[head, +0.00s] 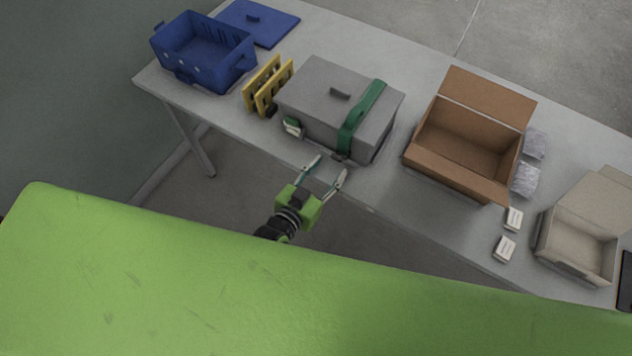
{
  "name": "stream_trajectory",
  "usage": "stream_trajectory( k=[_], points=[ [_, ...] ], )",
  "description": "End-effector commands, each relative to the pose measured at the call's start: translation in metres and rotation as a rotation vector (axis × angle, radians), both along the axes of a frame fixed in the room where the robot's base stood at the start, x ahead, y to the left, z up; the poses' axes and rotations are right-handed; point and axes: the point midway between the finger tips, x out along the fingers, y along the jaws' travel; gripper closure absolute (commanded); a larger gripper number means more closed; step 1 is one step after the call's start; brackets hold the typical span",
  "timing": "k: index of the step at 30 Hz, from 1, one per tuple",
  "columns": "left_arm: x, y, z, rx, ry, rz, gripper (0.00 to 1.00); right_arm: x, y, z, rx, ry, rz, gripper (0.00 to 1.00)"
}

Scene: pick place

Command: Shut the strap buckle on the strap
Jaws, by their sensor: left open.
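A green strap (361,119) runs over the right part of a closed grey lidded box (318,95) on the table. A small dark piece, perhaps the strap buckle (341,156), shows at the foot of the strap at the box's front; it is too small to tell whether it is open or shut. My left gripper (328,171) is open and empty at the table's front edge, just in front of the box and below the strap's lower end, its fingers apart and pointing toward the box. My right gripper is not in view.
A blue crate (208,72), a blue lid (258,21) and yellow frames (266,85) stand left of the box. An open cardboard box (419,157), plastic bags (524,180), small white packs (505,248) and a beige box (561,263) are to the right.

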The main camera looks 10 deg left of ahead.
Motion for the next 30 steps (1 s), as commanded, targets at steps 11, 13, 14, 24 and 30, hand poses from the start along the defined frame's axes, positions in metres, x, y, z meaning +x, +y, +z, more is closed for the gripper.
stream_trajectory(
  k=[11, 13, 14, 24, 30],
  points=[
    [-0.055, 0.018, 0.015, 0.000, 0.000, 0.001, 0.55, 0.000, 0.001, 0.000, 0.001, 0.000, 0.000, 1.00],
    [-0.058, 0.019, 0.016, 0.000, -0.002, 0.001, 0.55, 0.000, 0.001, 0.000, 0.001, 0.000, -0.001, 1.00],
    [-0.059, 0.020, 0.017, 0.000, -0.001, 0.001, 0.55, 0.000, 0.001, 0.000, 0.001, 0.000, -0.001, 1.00],
    [-0.060, 0.020, 0.016, 0.000, -0.002, 0.001, 0.53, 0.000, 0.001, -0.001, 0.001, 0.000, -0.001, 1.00],
    [-0.067, 0.024, -0.001, -0.013, -0.044, 0.007, 0.53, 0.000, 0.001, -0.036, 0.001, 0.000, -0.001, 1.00]
  ],
)
